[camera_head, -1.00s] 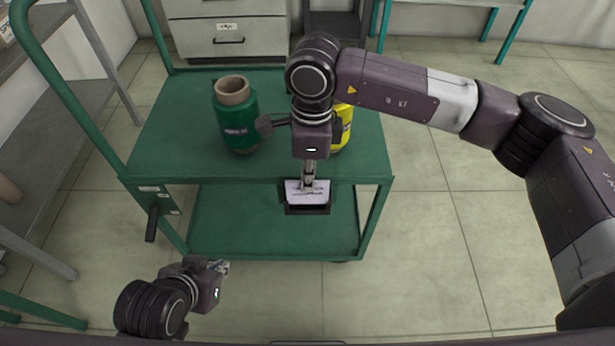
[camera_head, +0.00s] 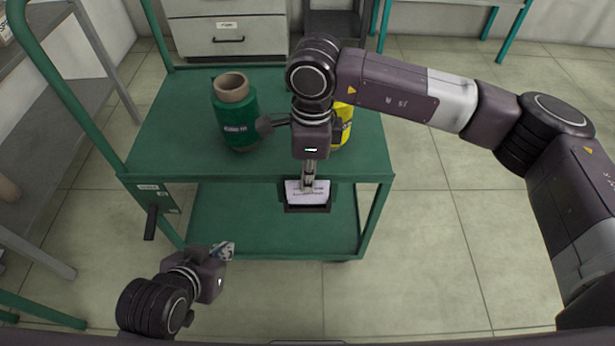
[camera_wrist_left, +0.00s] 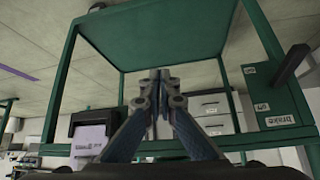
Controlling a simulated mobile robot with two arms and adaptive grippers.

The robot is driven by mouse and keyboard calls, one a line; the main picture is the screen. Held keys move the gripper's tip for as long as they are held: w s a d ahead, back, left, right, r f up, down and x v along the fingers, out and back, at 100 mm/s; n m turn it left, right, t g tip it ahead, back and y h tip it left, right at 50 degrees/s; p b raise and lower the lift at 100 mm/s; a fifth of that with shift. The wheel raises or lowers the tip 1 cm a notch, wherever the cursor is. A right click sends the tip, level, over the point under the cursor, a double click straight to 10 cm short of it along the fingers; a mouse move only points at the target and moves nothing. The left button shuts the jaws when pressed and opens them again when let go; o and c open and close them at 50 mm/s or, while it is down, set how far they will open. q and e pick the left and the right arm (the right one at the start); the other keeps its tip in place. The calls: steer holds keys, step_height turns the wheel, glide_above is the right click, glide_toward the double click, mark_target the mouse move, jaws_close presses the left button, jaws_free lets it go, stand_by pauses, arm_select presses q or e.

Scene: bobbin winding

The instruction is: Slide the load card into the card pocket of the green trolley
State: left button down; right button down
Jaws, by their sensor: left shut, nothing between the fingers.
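The white load card (camera_head: 306,197) is upright at the dark card pocket (camera_head: 307,209) on the near side of the green trolley (camera_head: 180,158). Its lower edge is inside the pocket and its upper part shows. My right gripper (camera_head: 308,186) points down with its narrow fingers closed at the top of the card. The card (camera_wrist_left: 90,139) and pocket (camera_wrist_left: 93,118) also show in the left wrist view, left of my left fingers. My left gripper (camera_head: 226,251) is shut and empty, low in front of the trolley's near left side.
A green bobbin (camera_head: 236,115) stands on the trolley's top shelf. A yellow bobbin (camera_head: 343,125) is partly hidden behind my right arm. A black handle (camera_head: 151,221) hangs at the trolley's left. The floor in front and to the right is clear.

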steer(key=shift+f+b, duration=0.3)
steer(key=shift+f, duration=0.05)
steer(key=shift+f+b, duration=0.3)
arm_select(q)
steer(key=w+d+r+t+h, duration=0.1)
steer(key=w+d+r+t, duration=0.1)
steer(key=w+r, duration=0.3)
steer(key=shift+w+t, duration=0.35)
steer(key=shift+t, duration=0.45)
arm_select(e)
steer(key=shift+f, duration=0.1)
arm_select(q)
steer(key=shift+w+d+r, duration=0.1)
steer(key=shift+r, duration=0.1)
stand_by(0.6)
arm_select(e)
steer(key=shift+f+b, duration=0.2)
steer(key=shift+b, duration=0.1)
arm_select(q)
steer(key=shift+w+d+r+t+h, duration=0.2)
steer(key=shift+w+r+t, duration=0.25)
steer(key=shift+r, duration=0.3)
steer(key=shift+w+d+r+t+h, duration=0.15)
steer(key=shift+w+r+t, duration=0.25)
steer(key=shift+r, duration=0.4)
steer(key=shift+w+d+r+t+h, duration=0.1)
steer(key=shift+w+d+r+t, duration=0.15)
steer(key=shift+w+r+t, duration=0.35)
arm_select(e)
steer(key=shift+f, duration=0.25)
